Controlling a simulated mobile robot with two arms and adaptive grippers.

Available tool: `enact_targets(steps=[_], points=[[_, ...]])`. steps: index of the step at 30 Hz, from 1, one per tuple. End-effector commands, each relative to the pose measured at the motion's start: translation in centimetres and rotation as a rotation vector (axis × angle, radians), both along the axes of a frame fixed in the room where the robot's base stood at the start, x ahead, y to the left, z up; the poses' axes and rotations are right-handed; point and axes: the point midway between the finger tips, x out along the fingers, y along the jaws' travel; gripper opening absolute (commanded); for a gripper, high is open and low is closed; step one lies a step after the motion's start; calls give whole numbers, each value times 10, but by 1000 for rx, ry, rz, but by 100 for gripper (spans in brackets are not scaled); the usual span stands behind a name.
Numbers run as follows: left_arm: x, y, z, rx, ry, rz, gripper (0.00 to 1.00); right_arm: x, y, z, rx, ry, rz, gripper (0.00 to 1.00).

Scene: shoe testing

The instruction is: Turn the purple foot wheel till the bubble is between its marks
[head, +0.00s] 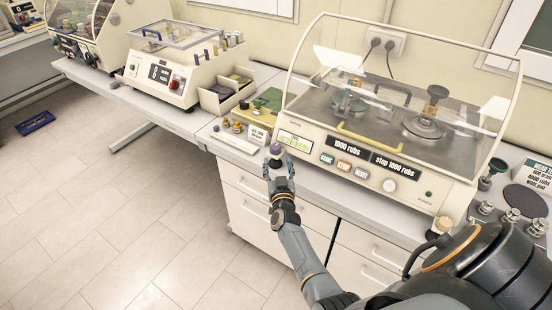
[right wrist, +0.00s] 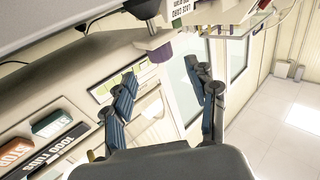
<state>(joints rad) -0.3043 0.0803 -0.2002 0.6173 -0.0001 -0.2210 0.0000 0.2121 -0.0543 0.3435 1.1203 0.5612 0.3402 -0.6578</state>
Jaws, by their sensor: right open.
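The purple foot wheel (head: 275,149) is at the front left corner of the rub-test machine (head: 400,190). It also shows in the right wrist view (right wrist: 159,51), just beyond my fingertips and between their lines. My right gripper (head: 279,167) is just in front of the wheel, apart from it, with its two fingers spread and nothing between them. It also shows in the right wrist view (right wrist: 167,76). The level window (head: 294,143) is a pale green strip on the machine's front left. The bubble's place between its marks is too small to tell. My left gripper is out of view.
The front panel has a START button (head: 327,158), a STOP button (head: 344,166) and a RESET button (head: 362,173). A small sign (head: 258,135) stands left of the wheel. Small knobs and a green box (head: 262,104) lie behind it. Drawers (head: 260,195) are below the bench edge.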

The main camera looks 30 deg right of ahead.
Motion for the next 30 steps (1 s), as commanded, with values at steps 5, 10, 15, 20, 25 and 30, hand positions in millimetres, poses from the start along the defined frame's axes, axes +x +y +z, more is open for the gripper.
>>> enact_targets(steps=[5,10,15,20,25,30], points=[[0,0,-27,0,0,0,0,31,-17,-4,0,-2,0,58],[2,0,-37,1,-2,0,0,47,-25,-3,0,0,1,58],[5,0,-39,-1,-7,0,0,52,-28,-1,0,1,1,58],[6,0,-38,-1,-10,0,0,52,-28,0,0,1,1,58],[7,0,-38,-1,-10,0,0,52,-28,0,0,1,1,35],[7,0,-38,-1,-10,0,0,51,-28,0,0,1,1,3]])
